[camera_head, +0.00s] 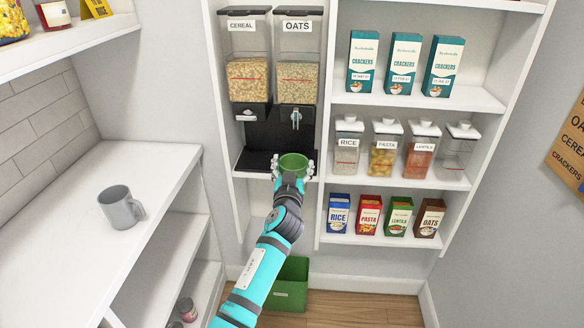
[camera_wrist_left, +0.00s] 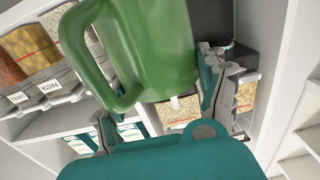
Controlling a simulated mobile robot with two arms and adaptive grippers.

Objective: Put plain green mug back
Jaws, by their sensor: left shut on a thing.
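The plain green mug (camera_head: 293,162) is in my left gripper (camera_head: 292,172), at the front of the cereal and oats dispenser in the head view. In the left wrist view the green mug (camera_wrist_left: 150,45) fills the upper middle, with its handle to the left. My left gripper (camera_wrist_left: 160,110) is shut on it, with one finger on each side. The mug hides part of the dispenser's black base (camera_head: 256,160); whether it touches the base I cannot tell. My right gripper is not in view.
The dispenser holds cereal (camera_head: 249,80) and oats (camera_head: 297,82). A grey mug (camera_head: 121,207) stands on the white counter (camera_head: 75,255) at left, with free room around it. Shelves at right hold jars and boxes. A green bin (camera_head: 290,285) stands on the floor.

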